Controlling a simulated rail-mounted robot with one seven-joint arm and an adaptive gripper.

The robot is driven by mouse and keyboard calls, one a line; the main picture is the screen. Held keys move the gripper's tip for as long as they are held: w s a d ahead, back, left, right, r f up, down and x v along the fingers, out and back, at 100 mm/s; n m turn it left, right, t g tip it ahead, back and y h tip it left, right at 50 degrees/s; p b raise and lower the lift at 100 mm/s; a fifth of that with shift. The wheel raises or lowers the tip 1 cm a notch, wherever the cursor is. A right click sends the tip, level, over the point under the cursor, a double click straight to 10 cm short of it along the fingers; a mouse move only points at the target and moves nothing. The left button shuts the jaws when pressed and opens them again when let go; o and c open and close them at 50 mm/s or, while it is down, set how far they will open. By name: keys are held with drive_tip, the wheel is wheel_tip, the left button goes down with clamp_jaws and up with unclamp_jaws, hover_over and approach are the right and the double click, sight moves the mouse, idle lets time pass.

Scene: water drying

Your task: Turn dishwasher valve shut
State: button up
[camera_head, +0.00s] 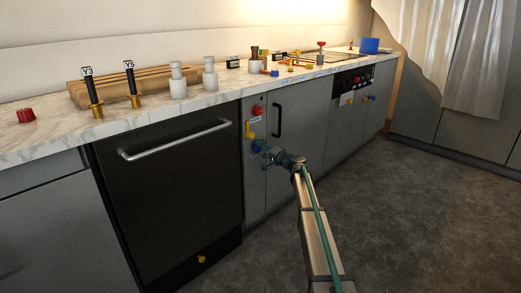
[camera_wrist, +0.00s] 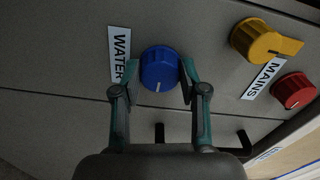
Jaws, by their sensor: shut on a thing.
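A blue round knob (camera_wrist: 160,67) sits beside a white label reading WATER (camera_wrist: 119,55) in the wrist view. A short white mark shows on its face, pointing down in that view. My gripper (camera_wrist: 161,76) is shut on the blue knob, one finger on each side. In the head view my gripper (camera_head: 268,154) reaches the grey panel right of the black dishwasher (camera_head: 170,185), and the blue knob (camera_head: 257,146) is partly hidden by it.
A yellow knob (camera_wrist: 262,40) with a MAINS label (camera_wrist: 262,81) and a red knob (camera_wrist: 294,90) are close by. A black cabinet handle (camera_head: 277,120) is right of the panel. Several fittings stand on the marble counter (camera_head: 60,133). The floor (camera_head: 400,220) is clear.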

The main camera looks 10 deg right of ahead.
drive_tip(key=o, duration=1.1)
drive_tip(key=shift+o, duration=0.2)
drive_tip(key=v, duration=1.2)
